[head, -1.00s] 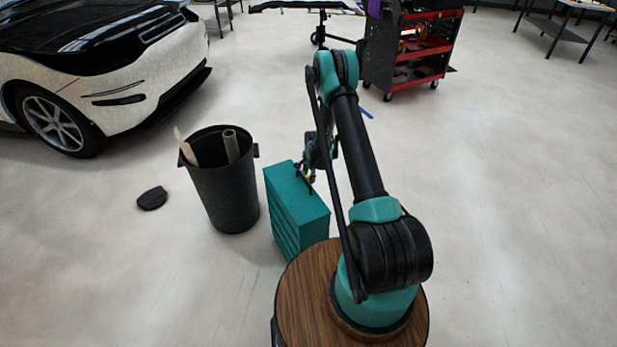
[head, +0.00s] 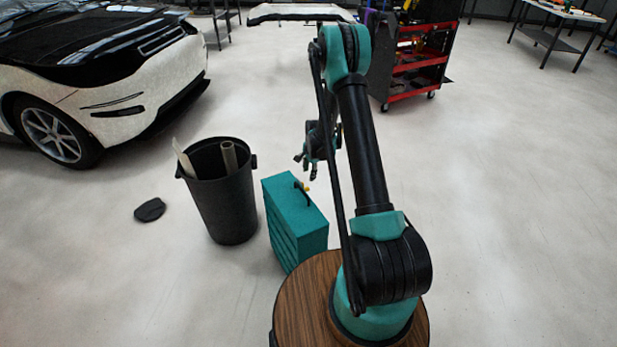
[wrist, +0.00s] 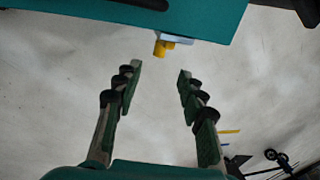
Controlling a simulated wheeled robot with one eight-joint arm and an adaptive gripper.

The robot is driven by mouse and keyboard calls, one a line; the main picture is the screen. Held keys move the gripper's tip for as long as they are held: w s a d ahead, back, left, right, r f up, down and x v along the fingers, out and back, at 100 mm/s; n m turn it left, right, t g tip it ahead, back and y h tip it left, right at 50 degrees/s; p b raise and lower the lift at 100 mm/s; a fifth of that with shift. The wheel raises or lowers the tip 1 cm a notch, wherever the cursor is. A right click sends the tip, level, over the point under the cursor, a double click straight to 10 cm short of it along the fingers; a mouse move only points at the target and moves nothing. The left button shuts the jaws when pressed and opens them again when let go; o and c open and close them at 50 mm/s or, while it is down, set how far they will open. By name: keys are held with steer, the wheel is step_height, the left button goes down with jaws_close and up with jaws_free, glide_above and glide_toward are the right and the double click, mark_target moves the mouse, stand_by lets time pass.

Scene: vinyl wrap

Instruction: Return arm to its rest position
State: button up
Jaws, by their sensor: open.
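My gripper (head: 306,160) is open and empty. In the head view it hangs above and a little beyond the teal cabinet (head: 290,232), apart from it. In the wrist view the two fingers of my gripper (wrist: 157,82) stand wide apart with bare floor between them. The teal cabinet (wrist: 215,22) fills the top edge of that view. A small yellow piece (wrist: 162,46) on a pale base sits at the cabinet's edge, beyond the fingertips. It also shows on the cabinet top in the head view (head: 307,188), beside a dark handle.
A black bin (head: 228,205) with rolls in it stands left of the cabinet. A dark flat object (head: 150,210) lies on the floor. A white car (head: 130,110) is at the left. A red tool cart (head: 418,70) stands behind my arm.

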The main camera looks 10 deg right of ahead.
steer(key=shift+r, duration=0.2)
stand_by(0.3)
steer(key=s+d+r+n+t, duration=0.15)
steer(key=s+r+n, duration=0.55)
steer(key=s+r, duration=1.15)
steer(key=s+d+r+n, duration=0.1)
steer(key=s+r+n, duration=0.1)
steer(key=s, duration=0.8)
steer(key=s+d+r+n, duration=0.1)
steer(key=s+n, duration=0.4)
steer(key=s, duration=0.5)
steer(key=shift+r+h, duration=0.4)
steer(key=shift+r, duration=0.05)
steer(key=shift+s+t, duration=0.1)
steer(key=shift+t, duration=0.15)
